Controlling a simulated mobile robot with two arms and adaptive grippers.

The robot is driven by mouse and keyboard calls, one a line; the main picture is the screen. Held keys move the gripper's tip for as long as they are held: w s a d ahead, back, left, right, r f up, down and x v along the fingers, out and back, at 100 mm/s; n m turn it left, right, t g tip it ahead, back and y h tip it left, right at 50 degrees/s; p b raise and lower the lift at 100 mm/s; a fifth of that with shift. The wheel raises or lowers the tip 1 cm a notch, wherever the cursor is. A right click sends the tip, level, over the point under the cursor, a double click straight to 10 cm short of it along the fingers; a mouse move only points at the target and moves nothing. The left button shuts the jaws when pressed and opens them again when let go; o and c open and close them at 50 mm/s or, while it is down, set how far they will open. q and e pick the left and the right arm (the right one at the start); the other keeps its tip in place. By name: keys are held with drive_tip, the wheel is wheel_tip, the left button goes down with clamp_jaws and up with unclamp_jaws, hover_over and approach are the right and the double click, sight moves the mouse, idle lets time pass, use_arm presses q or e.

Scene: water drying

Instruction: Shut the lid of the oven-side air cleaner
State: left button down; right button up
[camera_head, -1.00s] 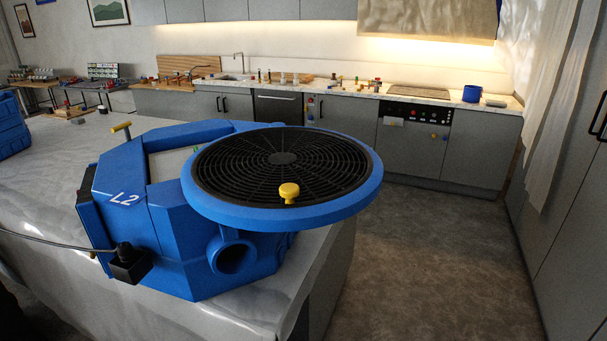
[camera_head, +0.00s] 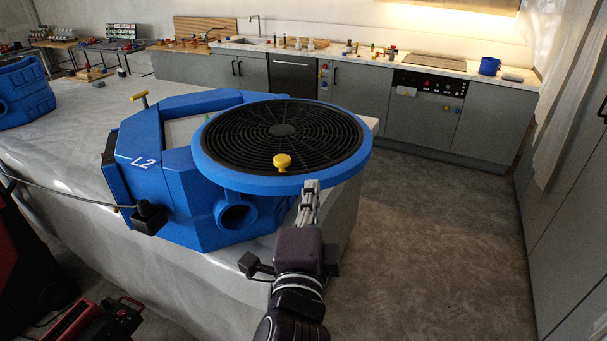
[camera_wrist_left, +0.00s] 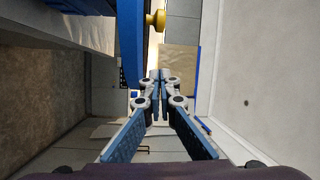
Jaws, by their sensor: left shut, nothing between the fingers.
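The blue air cleaner marked L2 (camera_head: 205,205) stands on the near worktop. Its round blue lid with a black grille (camera_head: 325,130) is swung out to the right, leaving part of the top opening (camera_head: 183,130) uncovered. In the left wrist view the shut fingertips (camera_wrist_left: 160,74) are beside the blue lid edge (camera_wrist_left: 131,40), below the knob (camera_wrist_left: 156,20). My right gripper is not in view.
Another blue unit (camera_head: 22,95) stands at the left of the worktop (camera_head: 60,150). A black plug with a cable (camera_head: 150,216) is on the cleaner's near left side. The back counter with an oven (camera_head: 425,105) is across the room. The floor (camera_head: 430,220) at right is clear.

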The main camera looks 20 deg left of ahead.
sight(296, 177)
use_arm(q)
drive_tip(key=p+x, duration=0.4)
drive_tip(key=x, duration=0.6)
drive_tip(key=shift+s+a+r, duration=0.1)
drive_tip(key=shift+s+a+f+p, duration=0.2)
drive_tip(key=shift+s+a+p, duration=0.2)
drive_tip(key=shift+s+a, duration=0.15)
drive_tip(key=shift+s+a+f+p, duration=0.2)
drive_tip(key=shift+s+a+p, duration=0.2)
drive_tip(key=shift+s+a, duration=0.4)
drive_tip(key=shift+a, duration=0.1)
drive_tip(key=shift+w+d+f, duration=0.1)
drive_tip(key=shift+w, duration=0.1)
